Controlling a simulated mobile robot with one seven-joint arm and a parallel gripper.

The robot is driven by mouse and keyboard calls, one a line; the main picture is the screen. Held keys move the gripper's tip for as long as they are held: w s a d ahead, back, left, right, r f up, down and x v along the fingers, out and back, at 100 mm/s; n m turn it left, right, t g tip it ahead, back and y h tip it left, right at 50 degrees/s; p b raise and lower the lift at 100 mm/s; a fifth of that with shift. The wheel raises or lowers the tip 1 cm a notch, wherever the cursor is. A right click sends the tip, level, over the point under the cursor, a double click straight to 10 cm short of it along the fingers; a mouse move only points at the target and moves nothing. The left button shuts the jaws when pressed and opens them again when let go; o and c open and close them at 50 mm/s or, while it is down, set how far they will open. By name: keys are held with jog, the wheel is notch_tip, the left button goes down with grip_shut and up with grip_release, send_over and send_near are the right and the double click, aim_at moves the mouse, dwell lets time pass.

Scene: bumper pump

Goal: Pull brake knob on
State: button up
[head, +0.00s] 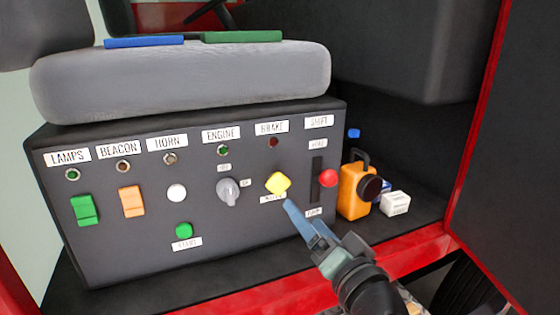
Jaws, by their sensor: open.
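The brake knob (278,184) is a yellow, roughly diamond-shaped knob on the dark control panel (130,255), below the BRAKE label (272,127) and a dark red lamp (273,142). A small label sits just under the knob, partly unreadable. My gripper (292,208) comes from the lower right, with its blue-grey fingers pointing up and left. Its tips appear just below and right of the knob. The fingers overlap in this view, so the gap between them is hard to see. Nothing shows held. I cannot tell whether the tips touch the panel.
Left of the knob is the grey ENGINE switch (229,191). Right of it is the red SHIFT knob (328,178) in a vertical slot. An orange lantern-like object (355,190) and a white box (395,204) stand right of the panel. A grey seat cushion (190,78) lies above.

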aim_at(281, 186)
jog(key=p+x, duration=0.4)
jog(key=x, duration=0.9)
grip_shut()
dwell(0.4)
